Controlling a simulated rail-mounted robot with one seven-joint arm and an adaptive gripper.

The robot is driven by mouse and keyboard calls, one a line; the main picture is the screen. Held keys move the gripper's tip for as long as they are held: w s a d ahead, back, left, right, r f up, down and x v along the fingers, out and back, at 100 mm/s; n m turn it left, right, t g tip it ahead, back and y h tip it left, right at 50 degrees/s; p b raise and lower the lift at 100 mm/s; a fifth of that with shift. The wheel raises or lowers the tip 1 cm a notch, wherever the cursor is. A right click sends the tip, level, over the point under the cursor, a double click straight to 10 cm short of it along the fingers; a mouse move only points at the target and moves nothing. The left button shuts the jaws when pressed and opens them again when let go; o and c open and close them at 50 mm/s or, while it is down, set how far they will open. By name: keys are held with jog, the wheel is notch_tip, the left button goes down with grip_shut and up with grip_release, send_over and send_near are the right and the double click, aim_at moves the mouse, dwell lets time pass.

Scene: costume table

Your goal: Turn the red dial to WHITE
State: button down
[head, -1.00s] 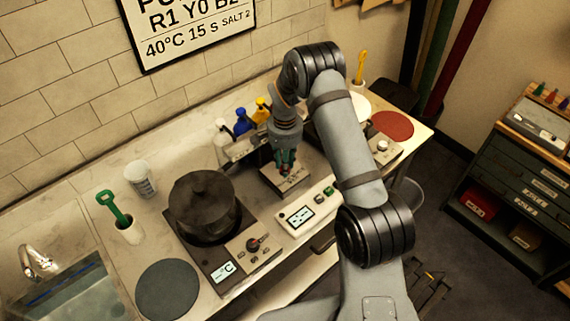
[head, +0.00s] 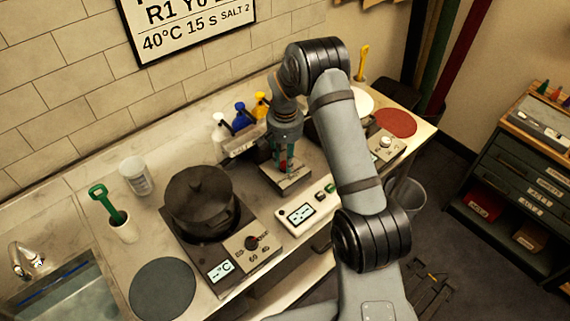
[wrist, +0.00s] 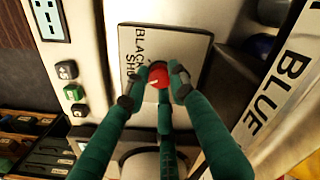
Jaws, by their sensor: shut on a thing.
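The red dial (wrist: 159,76) sits on a pale plate (wrist: 140,40) in the wrist view. A small light mark on the dial points to the lower left in that view. The plate reads "BLACK" and part of a second word starting "SH"; no WHITE label is readable. My gripper (wrist: 155,79) has green fingers with dark tips closed around the dial's sides. In the head view my gripper (head: 285,164) points down at the small dial box (head: 288,182), and the dial is mostly hidden between the fingers.
A white control unit (head: 303,212) with a display and buttons stands in front of the dial box. A dark lidded pot (head: 199,200) sits on a hotplate to the left. Several bottles (head: 240,117) stand behind. A panel marked "BLUE" (wrist: 278,92) is close on the wrist view's right.

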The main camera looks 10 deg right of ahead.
aim_at(285, 163)
jog(key=shift+n+b, duration=0.7)
jog(key=shift+n, duration=1.1)
jog(key=c, duration=1.5)
grip_release()
jog(key=shift+o, duration=0.2)
notch_tip(285, 163, up, 12)
